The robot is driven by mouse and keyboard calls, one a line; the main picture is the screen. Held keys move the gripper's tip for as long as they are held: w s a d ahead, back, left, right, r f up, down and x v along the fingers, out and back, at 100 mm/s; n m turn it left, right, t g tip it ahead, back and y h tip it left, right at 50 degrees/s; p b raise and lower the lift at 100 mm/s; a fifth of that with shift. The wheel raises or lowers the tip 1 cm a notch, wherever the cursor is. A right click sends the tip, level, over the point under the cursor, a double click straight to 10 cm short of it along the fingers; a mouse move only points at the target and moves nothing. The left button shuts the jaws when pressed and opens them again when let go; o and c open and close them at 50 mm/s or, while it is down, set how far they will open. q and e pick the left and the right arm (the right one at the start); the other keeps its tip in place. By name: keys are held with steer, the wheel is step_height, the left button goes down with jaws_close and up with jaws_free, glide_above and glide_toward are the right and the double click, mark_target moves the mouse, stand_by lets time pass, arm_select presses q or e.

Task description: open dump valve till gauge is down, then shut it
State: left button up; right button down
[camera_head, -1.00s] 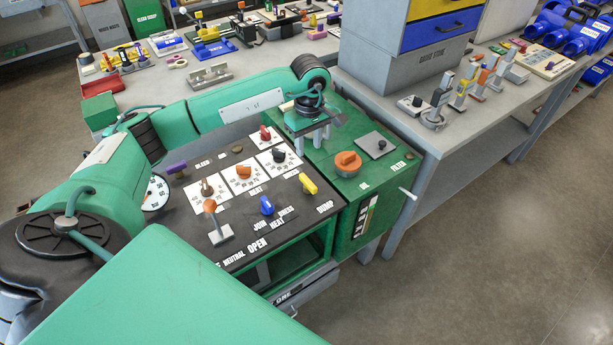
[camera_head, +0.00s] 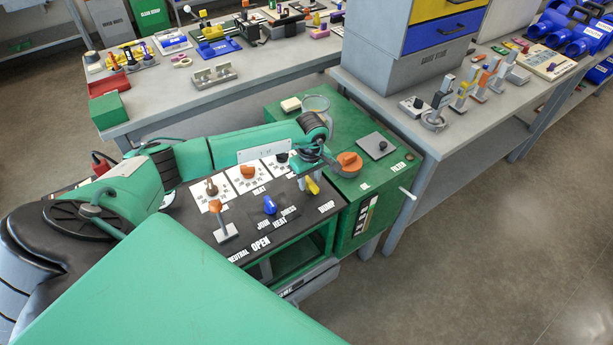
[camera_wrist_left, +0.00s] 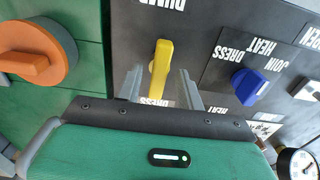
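The yellow dump valve handle (camera_head: 313,187) is on the black panel near its right front corner, by the word DUMP. In the left wrist view the yellow handle (camera_wrist_left: 161,68) lies lengthwise between my left fingers, with dark panel showing on both sides. My left gripper (camera_wrist_left: 159,82) is open around it; in the head view the gripper (camera_head: 312,172) is right above the handle. A white dial gauge (camera_wrist_left: 299,163) is cut off at the lower right of the left wrist view, its reading too small to tell. My right gripper is out of view.
A blue knob (camera_head: 269,205) and an orange-topped lever (camera_head: 217,208) are to the left of the dump handle. An orange knob (camera_head: 348,162) on the green side panel is close on the right. My left arm covers the panel's back part.

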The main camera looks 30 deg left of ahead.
arm_select(q)
jaws_close()
